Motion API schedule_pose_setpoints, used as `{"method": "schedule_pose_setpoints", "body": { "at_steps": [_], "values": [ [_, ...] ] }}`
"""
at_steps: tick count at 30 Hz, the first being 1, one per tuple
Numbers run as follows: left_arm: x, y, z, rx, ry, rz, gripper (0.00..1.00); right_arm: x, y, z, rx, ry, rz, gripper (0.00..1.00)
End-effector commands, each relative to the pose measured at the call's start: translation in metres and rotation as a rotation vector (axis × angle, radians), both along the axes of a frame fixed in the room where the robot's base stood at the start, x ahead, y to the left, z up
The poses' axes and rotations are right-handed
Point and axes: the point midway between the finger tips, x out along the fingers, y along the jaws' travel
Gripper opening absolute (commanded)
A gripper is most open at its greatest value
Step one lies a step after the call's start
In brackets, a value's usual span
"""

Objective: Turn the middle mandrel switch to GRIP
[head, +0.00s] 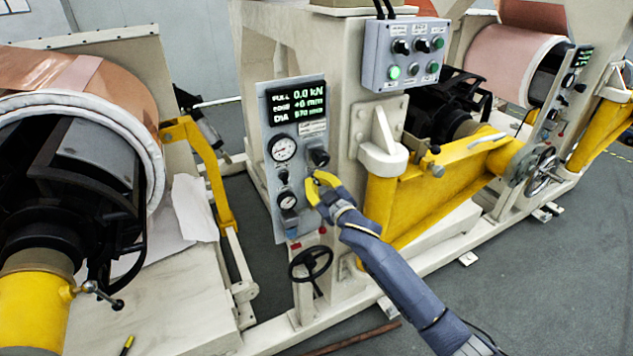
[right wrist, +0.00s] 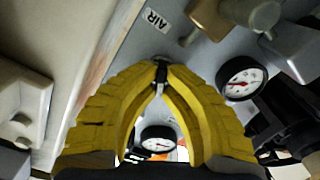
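The middle machine's grey panel (head: 264,165) faces me in the head view. A black rotary switch (head: 318,156) sits at its right, below small label plates; its lettering is too small to read, so I cannot tell its setting or whether it is the mandrel switch. My right gripper (head: 313,188), with yellow fingers, is just below this knob, close to the panel. My left gripper is not in view.
The panel carries a lit display (head: 295,101), two gauges (head: 283,148) and small knobs. A handwheel (head: 310,264) is below. A button box (head: 405,55) stands upper right, and a yellow arm (head: 440,195) is right of my gripper. An AIR label (right wrist: 156,20) shows in the wrist view.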

Motion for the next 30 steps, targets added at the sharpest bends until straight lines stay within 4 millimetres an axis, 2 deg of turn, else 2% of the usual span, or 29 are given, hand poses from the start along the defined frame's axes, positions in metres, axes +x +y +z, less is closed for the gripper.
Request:
{"method": "schedule_pose_setpoints", "body": {
  "at_steps": [1, 14, 15, 21, 30],
  "values": [
    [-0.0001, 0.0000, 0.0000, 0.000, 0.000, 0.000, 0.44, 0.0008, 0.0017, 0.0095, 0.001, -0.018, 0.004, 0.00],
    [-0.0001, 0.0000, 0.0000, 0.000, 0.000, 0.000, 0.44, 0.0007, 0.0021, 0.0099, -0.005, -0.022, 0.004, 0.00],
    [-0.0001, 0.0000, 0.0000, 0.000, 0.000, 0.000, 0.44, 0.0006, 0.0021, 0.0098, -0.005, -0.022, 0.004, 0.07],
    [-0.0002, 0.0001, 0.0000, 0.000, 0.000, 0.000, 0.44, 0.0003, 0.0019, 0.0072, -0.007, -0.017, 0.003, 0.30],
    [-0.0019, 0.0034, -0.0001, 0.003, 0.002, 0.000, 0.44, -0.0007, 0.0006, 0.0031, -0.010, -0.011, 0.002, 0.30]
  ]
}}
